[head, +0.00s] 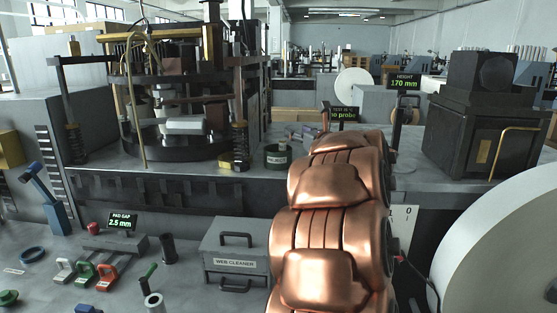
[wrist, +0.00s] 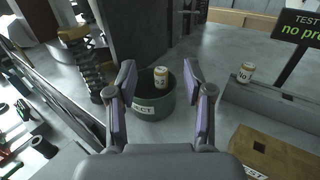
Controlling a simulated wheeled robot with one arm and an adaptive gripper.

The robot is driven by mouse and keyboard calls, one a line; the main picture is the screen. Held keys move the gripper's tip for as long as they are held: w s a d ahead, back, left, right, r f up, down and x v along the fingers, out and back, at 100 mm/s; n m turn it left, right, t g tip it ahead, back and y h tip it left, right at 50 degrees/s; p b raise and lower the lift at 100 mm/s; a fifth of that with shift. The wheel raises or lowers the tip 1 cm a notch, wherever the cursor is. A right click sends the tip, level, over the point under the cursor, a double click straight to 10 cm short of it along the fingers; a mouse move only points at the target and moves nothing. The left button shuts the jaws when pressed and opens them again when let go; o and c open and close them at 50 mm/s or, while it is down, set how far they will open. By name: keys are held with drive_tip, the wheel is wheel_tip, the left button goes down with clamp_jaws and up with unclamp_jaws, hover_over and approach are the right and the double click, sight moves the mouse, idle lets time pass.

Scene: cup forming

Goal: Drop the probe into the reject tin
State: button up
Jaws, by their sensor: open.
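The reject tin (wrist: 152,110) is a round dark green tub with a pale label, partly readable as "ECT", below my gripper in the wrist view. In the head view the tin (head: 277,158) stands on the grey bench, left of my copper arm. A small probe with a cream label and tan top (wrist: 161,78) shows within the tin's opening, apart from both fingers. My gripper (wrist: 158,70) is open above the tin, its purple-padded fingers spread to either side. In the head view my arm hides the gripper.
Another small labelled probe (wrist: 245,72) is at a grey rack (wrist: 270,100) on the right. A brown box (wrist: 265,155) is nearer. The test display (wrist: 300,25) reads "no pro", cut off. A black spring post (wrist: 90,65) stands left of the tin.

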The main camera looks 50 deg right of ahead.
drive_tip(key=shift+v, duration=1.45)
